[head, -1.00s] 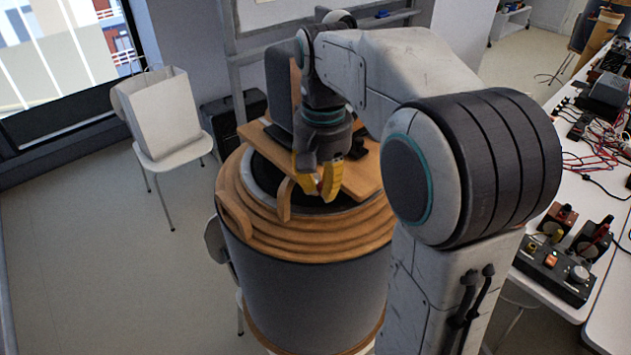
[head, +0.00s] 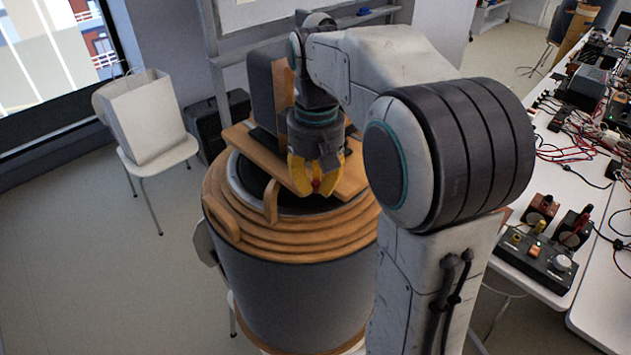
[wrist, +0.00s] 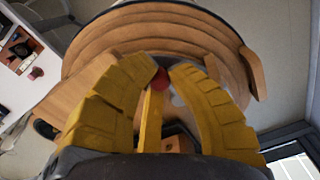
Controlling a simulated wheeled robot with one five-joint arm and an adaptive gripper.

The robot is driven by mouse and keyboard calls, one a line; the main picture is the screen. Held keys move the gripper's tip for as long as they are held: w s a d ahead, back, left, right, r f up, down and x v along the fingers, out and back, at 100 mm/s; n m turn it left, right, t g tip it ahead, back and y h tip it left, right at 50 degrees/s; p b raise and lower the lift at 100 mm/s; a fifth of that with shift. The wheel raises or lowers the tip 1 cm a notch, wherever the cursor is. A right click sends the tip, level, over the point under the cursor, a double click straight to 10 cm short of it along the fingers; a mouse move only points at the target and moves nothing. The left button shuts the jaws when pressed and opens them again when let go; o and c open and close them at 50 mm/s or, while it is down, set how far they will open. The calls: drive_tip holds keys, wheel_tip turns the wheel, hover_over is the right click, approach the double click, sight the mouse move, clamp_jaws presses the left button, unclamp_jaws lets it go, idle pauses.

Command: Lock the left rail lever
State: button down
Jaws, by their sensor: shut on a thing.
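A lever with a red knob (wrist: 160,78) and a yellow bar (wrist: 152,118) shows between my gripper fingers in the wrist view. My gripper (wrist: 166,72) has its yellow fingers shut on the lever at the knob. In the head view my gripper (head: 314,190) is low over the front of the drum top, and only a speck of the red knob (head: 316,186) shows between the fingers. The wooden rail board (head: 350,181) lies across the drum top behind the fingers. The lever's base and its lock are mostly hidden, so its angle to the rail is unclear.
The large grey drum (head: 290,285) has stepped wooden rings (head: 300,244) and curved wooden handles (head: 221,217) around its top. A dark upright panel (head: 262,95) stands behind my gripper. A chair (head: 160,157) is at left, and a cluttered white table (head: 545,185) at right.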

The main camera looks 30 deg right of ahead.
sight(316, 182)
drive_tip(key=shift+f, duration=0.1)
drive_tip(key=c, duration=1.2)
unclamp_jaws()
drive_tip(key=shift+r, duration=6.05)
drive_tip(key=s+a+f+t, duration=0.1)
drive_tip(key=s+f, duration=0.4)
drive_tip(key=s+a+f+t, duration=0.2)
drive_tip(key=s+f, duration=0.3)
drive_tip(key=s+a+f+t, duration=0.1)
drive_tip(key=s+f, duration=0.4)
drive_tip(key=shift+a+f, duration=0.1)
drive_tip(key=shift+a, duration=0.25)
